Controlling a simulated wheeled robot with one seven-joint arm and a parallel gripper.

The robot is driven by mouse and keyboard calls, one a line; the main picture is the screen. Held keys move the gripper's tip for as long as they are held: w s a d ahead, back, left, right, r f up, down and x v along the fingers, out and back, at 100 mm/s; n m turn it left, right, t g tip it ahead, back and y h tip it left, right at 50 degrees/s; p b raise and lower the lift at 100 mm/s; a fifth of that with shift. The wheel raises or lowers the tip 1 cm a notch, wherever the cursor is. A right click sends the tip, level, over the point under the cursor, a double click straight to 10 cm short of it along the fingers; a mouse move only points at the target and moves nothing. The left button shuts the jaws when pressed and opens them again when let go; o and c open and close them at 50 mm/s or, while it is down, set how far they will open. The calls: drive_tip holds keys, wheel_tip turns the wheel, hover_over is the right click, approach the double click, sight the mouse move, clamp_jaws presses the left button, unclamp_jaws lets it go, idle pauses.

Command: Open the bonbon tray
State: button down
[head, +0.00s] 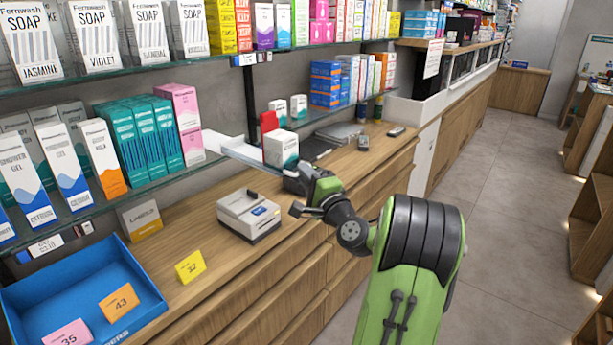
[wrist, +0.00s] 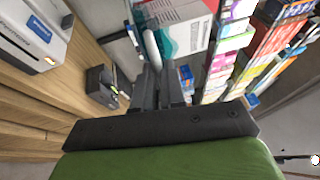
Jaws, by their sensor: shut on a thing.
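A flat pale grey piece (head: 243,152) juts out at shelf level, just left of my gripper, and may be the bonbon tray; no label on it is readable. My gripper (head: 290,181) is at its right end, above the wooden counter. In the wrist view my gripper (wrist: 157,75) is shut on a pale rounded bar (wrist: 151,48), which looks like a handle. The arm and fingers hide part of the contact. I cannot tell how far the tray is open.
A white-and-teal box (head: 281,149) stands right behind my gripper. A label printer (head: 248,215) sits on the counter (head: 200,305) in front. A blue bin (head: 90,275) with price cards is at the lower left. Stocked glass shelves line the wall. The aisle floor (head: 500,200) is clear.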

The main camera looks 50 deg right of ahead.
drive_tip(key=shift+s+d+f, duration=0.1)
drive_tip(key=shift+f, duration=0.1)
drive_tip(key=c, duration=1.6)
unclamp_jaws()
drive_tip(key=shift+c, duration=0.2)
drive_tip(key=o, duration=0.4)
drive_tip(key=shift+s+r, duration=0.1)
drive_tip(key=shift+s, duration=0.15)
drive_tip(key=shift+o, duration=0.2)
drive_tip(key=shift+w, duration=0.1)
drive_tip(key=b+v, duration=0.7)
drive_tip(key=v, duration=0.8)
drive_tip(key=shift+s, duration=0.35)
